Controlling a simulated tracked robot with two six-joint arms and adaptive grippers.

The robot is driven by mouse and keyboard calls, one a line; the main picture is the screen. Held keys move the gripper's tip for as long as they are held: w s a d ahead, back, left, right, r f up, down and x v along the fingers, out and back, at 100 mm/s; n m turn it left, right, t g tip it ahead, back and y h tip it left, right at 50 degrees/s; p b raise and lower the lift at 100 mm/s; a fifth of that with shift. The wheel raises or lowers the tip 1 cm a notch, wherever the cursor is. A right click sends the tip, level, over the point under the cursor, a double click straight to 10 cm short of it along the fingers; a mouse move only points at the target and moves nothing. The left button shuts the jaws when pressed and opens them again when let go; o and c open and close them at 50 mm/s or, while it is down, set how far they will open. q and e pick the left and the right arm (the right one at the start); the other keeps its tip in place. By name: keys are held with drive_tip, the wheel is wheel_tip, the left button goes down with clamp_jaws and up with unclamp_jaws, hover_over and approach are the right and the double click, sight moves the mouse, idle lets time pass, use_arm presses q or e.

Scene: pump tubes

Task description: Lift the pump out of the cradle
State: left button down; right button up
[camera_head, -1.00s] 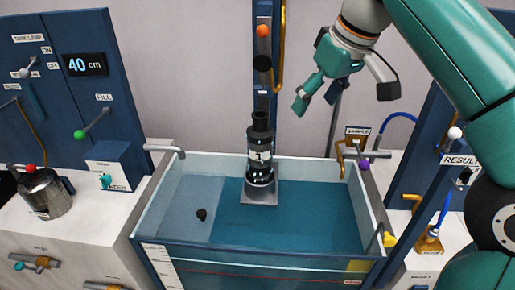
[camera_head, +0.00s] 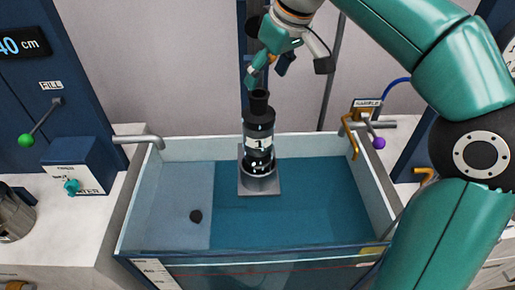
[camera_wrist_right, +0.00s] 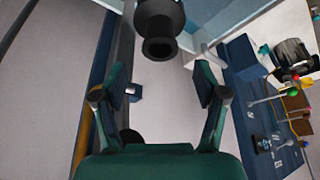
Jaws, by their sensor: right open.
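The pump (camera_head: 259,130) is a dark cylinder with a white band marked 1 and a narrow black neck on top. It stands upright in the grey cradle (camera_head: 260,186) at the back middle of the water tank. My right gripper (camera_head: 262,72) is open and empty, just above the pump's neck in the head view. In the right wrist view, the pump's dark round neck (camera_wrist_right: 159,45) shows at the top, beyond the open fingers (camera_wrist_right: 168,92) and apart from them. My left gripper is not in view.
A blue post (camera_head: 243,60) rises behind the pump. A grey spout (camera_head: 140,139) reaches over the tank's left rim. A sample tap (camera_head: 352,130) stands at the right.

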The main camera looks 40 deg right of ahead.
sight(260, 94)
drive_tip(key=x, duration=0.3)
drive_tip(key=shift+f, duration=0.2)
drive_tip(key=x, duration=0.5)
drive_tip(key=shift+s, duration=0.25)
clamp_jaws()
drive_tip(key=shift+w+d+r, duration=0.1)
drive_tip(key=shift+d+r, duration=0.05)
drive_tip(key=shift+r, duration=0.1)
